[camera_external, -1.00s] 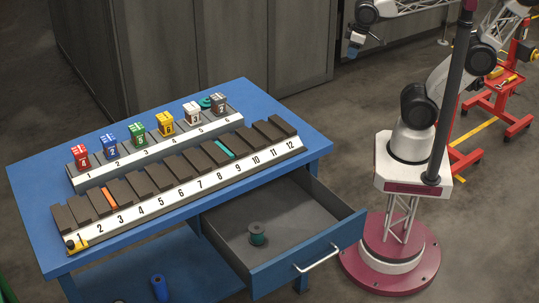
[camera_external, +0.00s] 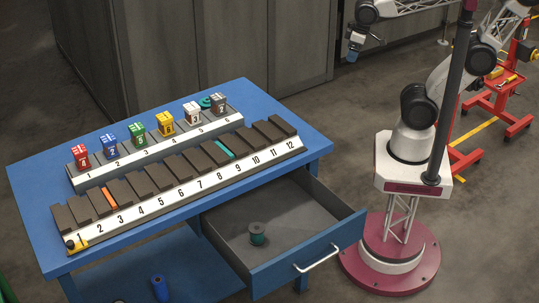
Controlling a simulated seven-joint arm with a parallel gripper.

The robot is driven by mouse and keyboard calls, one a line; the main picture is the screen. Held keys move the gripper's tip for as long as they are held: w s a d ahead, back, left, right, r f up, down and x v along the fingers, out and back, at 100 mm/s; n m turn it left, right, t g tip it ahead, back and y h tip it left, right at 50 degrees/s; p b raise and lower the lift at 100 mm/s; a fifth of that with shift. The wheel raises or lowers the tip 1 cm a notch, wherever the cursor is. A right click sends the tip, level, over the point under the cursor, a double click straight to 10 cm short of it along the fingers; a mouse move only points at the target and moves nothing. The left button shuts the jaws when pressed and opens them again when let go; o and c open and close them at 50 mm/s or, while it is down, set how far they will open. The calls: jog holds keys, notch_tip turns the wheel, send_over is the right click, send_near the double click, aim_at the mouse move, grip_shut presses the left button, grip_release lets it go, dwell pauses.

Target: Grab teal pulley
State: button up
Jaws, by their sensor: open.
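A dark teal spool-shaped piece (camera_external: 257,234), which looks like a pulley, stands on the floor of the open drawer (camera_external: 318,262). A flatter teal round piece (camera_external: 205,102) lies on the blue table behind the back rack, partly hidden by the white and grey blocks. I cannot tell for sure which of the two is the teal pulley. My gripper (camera_external: 354,52) hangs at the top of the view, right of the table and well apart from both pieces. It is open and looks empty, though its fingers are small here.
The front rack (camera_external: 185,192) has numbered slots, with an orange piece and a teal piece (camera_external: 225,149) among dark blocks. The back rack (camera_external: 150,152) carries several coloured cubes. A blue cylinder (camera_external: 160,287) is under the table (camera_external: 38,212). The drawer is otherwise clear.

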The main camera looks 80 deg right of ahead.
jog(key=w+a+f+m+y, duration=0.1)
jog(key=w+a+m+y, duration=0.25)
jog(key=w, duration=0.55)
jog(key=w+a+f+m+y, duration=0.25)
jog(key=w+m, duration=0.25)
jog(key=w, duration=0.4)
jog(key=w+a+f+m+y, duration=0.1)
jog(key=w+a+m+y, duration=0.25)
jog(key=w, duration=0.55)
jog(key=m+t, duration=0.7)
jog(key=m, duration=0.8)
send_near(208, 103)
jog(key=shift+w+d+f+y, duration=0.15)
jog(key=shift+w+d+f, duration=0.1)
jog(key=shift+w, duration=0.3)
jog(key=shift+w+d+f+y, duration=0.1)
jog(key=shift+w+d, duration=0.15)
jog(key=shift+w, duration=0.25)
jog(key=shift+x, duration=1.3)
jog(key=shift+a+f, duration=0.1)
jog(key=shift+x, duration=2.5)
